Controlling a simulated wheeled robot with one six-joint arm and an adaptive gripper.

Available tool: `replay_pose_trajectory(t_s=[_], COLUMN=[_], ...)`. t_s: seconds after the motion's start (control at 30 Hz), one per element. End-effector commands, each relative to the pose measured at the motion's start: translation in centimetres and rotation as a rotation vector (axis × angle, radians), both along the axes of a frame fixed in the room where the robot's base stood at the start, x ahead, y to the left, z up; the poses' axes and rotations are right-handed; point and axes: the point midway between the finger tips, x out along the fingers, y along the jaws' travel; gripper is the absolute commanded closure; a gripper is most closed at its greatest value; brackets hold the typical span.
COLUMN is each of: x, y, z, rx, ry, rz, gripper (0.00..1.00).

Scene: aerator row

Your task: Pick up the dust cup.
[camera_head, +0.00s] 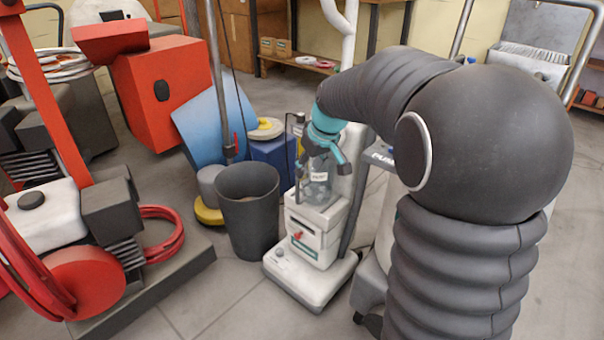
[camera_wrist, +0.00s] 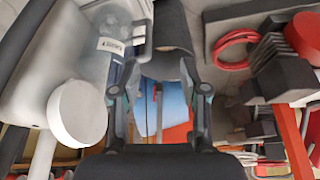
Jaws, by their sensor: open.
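The dust cup (camera_head: 318,188) is a clear cup with a white label, seated upright in the white and grey upright floor machine (camera_head: 318,237). My gripper (camera_head: 319,162) reaches down from above and is at the cup's upper part in the head view. Its teal fingers are spread apart and partly cover the cup's top. In the wrist view, the labelled cup (camera_wrist: 112,46) lies left of the open gripper (camera_wrist: 162,60), with the left finger in front of its edge. I cannot tell whether a finger touches the cup.
A dark bin (camera_head: 248,213) stands close left of the machine. A blue panel (camera_head: 215,122) and a yellow-based floor machine (camera_head: 207,215) stand behind it. Red machines (camera_head: 165,90) fill the left. A white pipe (camera_head: 349,40) rises behind my gripper. Some floor is clear in front (camera_head: 220,300).

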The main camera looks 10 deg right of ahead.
Motion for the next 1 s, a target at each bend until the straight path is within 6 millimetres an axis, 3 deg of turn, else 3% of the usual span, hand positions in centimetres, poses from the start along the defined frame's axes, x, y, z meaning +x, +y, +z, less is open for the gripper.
replay_pose_trajectory(t_s=[0.03, 0.2, 0.37, 0.73, 1.0], x=[1.4, 4.1, 5.1, 7.2, 7.8], y=[-0.2, -0.6, -0.5, 0.5, 0.7], z=[-1.3, -3.3, -4.5, -10.3, -11.9], rx=[0.001, 0.001, 0.001, 0.002, 0.001], ry=[0.006, 0.006, 0.007, 0.008, 0.006], rz=[0.012, 0.047, 0.058, 0.058, 0.057], gripper=[0.55, 0.55, 0.55, 0.55, 0.55])
